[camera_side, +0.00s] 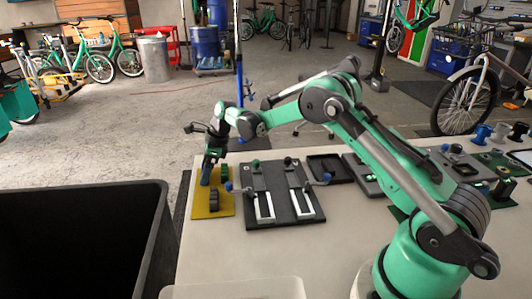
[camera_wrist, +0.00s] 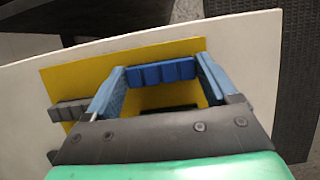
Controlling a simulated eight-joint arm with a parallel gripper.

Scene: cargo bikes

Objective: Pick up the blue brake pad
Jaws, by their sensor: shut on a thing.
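The blue brake pad (camera_wrist: 162,73), a ribbed block, lies crosswise between the two blue fingers of my gripper (camera_wrist: 162,76) in the wrist view. Its ends meet the fingers, and the gripper is shut on it. In the side view my gripper (camera_side: 205,178) points down at the yellow mat (camera_side: 222,207). The brake pad cannot be made out there, and I cannot tell whether it touches the mat. A dark grey pad (camera_side: 214,199) stands on the mat beside the gripper; it also shows left of the fingers in the wrist view (camera_wrist: 69,111).
A large black bin (camera_side: 150,235) stands left of the table.

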